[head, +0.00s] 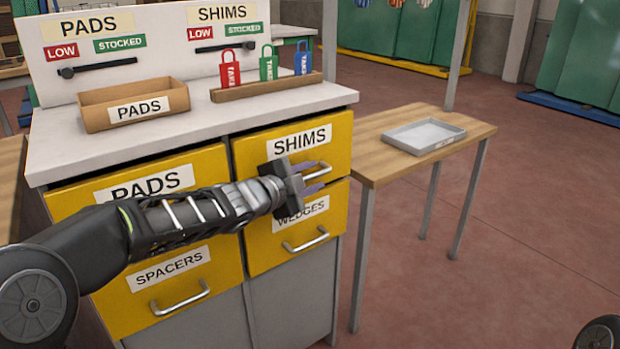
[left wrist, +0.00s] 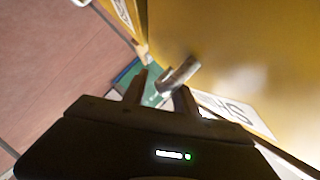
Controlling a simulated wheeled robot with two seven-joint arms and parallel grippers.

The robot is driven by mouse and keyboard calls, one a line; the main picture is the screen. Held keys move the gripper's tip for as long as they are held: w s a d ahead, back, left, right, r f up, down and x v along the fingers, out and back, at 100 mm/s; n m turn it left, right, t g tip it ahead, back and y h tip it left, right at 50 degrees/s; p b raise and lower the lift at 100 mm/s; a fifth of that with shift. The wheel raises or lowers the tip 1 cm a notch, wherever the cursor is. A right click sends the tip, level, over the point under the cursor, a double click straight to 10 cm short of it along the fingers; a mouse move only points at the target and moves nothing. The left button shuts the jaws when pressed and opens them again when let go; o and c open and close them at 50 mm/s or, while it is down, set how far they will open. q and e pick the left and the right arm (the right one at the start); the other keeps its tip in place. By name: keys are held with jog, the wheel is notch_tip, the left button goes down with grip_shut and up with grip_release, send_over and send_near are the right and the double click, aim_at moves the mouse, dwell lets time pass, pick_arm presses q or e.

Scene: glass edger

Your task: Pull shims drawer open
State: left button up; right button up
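The yellow SHIMS drawer (head: 250,150) is at the upper right of the cabinet, and its front looks about flush with the drawers around it. It has a metal bar handle (head: 322,170). My left gripper (head: 314,178) is at this handle, with one finger above the bar and one below. In the left wrist view the two fingers (left wrist: 160,95) stand apart, with the handle (left wrist: 180,74) at their tips and a gap beside the left finger. The gripper looks open around the bar; firm contact cannot be seen. My right gripper is not in view.
The WEDGES drawer (head: 270,257) lies below, PADS (head: 78,198) and SPACERS (head: 215,280) to the left. A PADS box (head: 95,110) and a holder with tags (head: 265,89) stand on the countertop (head: 200,127). A wooden table (head: 378,160) with a grey tray (head: 425,136) stands right. Floor ahead is clear.

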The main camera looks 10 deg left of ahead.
pick_arm(q)
jog(key=shift+c, duration=0.5)
grip_shut()
dwell(0.8)
